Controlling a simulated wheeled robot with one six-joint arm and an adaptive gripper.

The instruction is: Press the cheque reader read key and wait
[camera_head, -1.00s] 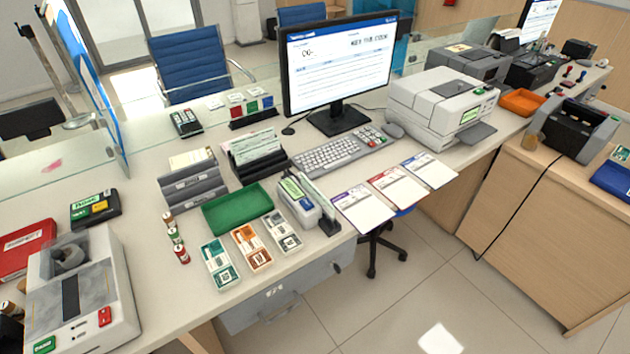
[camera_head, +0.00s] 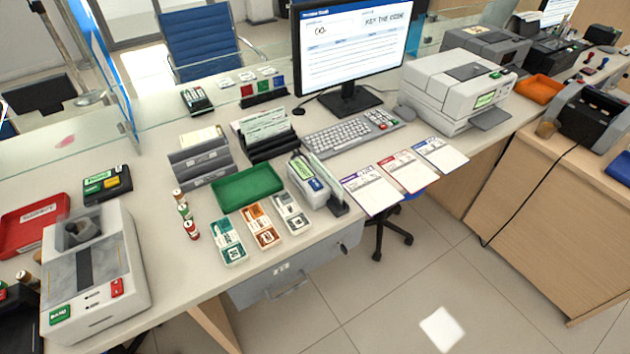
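A small white and grey device (camera_head: 309,185) with a greenish display stands near the counter's front edge, right of a green tray (camera_head: 247,188). It looks like the cheque reader. A pale slip (camera_head: 323,174) stands upright along its right side. Its keys are too small to make out. The monitor (camera_head: 350,52) behind it shows a form, with "KEY THE CODE" at the upper right and a short entry at the left. My gripper is not in view.
A grey keyboard (camera_head: 350,136) lies behind the device. Three printed forms (camera_head: 408,172) lie to its right. Card stacks (camera_head: 262,226) and a dark slip holder (camera_head: 266,137) stand to its left. A white printer (camera_head: 455,92) is farther right. Open floor lies in front.

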